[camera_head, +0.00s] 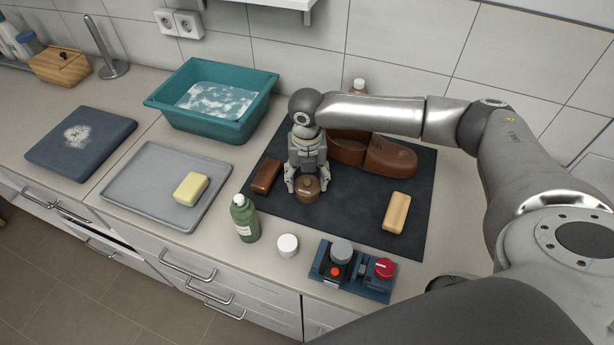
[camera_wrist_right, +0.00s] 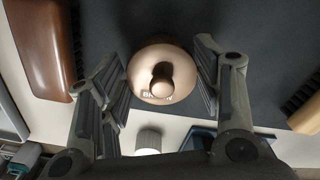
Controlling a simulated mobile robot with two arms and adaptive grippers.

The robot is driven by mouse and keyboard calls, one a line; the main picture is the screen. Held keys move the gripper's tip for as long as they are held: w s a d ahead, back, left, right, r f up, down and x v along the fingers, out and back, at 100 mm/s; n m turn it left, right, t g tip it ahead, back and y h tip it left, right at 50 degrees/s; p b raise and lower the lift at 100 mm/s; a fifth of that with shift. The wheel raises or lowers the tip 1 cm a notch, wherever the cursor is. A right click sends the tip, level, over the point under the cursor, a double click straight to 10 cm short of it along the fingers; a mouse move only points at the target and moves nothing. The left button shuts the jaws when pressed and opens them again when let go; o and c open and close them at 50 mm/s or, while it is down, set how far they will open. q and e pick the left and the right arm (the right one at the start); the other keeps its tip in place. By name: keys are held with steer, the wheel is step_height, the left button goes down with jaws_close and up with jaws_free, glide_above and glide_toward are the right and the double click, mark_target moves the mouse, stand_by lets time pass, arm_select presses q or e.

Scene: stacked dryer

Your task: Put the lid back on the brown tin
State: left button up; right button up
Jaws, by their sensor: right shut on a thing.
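In the head view the brown tin (camera_head: 308,190) is a small round shape on the dark mat, under my right gripper (camera_head: 306,186). My right gripper points down and is shut on the lid, a finger on each side. The lid hides the top of the tin, so I cannot tell whether it is seated or just above. My left gripper is not in view.
On the dark mat (camera_head: 345,222) are a dark brown brush (camera_head: 265,176), a tan brush (camera_head: 397,212) and brown shoes (camera_head: 390,157). In front stand a green bottle (camera_head: 244,220), a white round container (camera_head: 287,245) and a blue control block (camera_head: 350,272). A grey tray (camera_head: 135,185) lies left.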

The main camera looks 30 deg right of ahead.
steer(key=shift+f+p, duration=0.15)
steer(key=shift+p, duration=1)
stand_by(1.5)
stand_by(0.4)
steer(key=o, duration=0.8)
steer(key=o, duration=0.4)
steer(key=shift+c, duration=0.2)
steer(key=shift+r+p, duration=3.5)
steer(key=shift+p, duration=0.15)
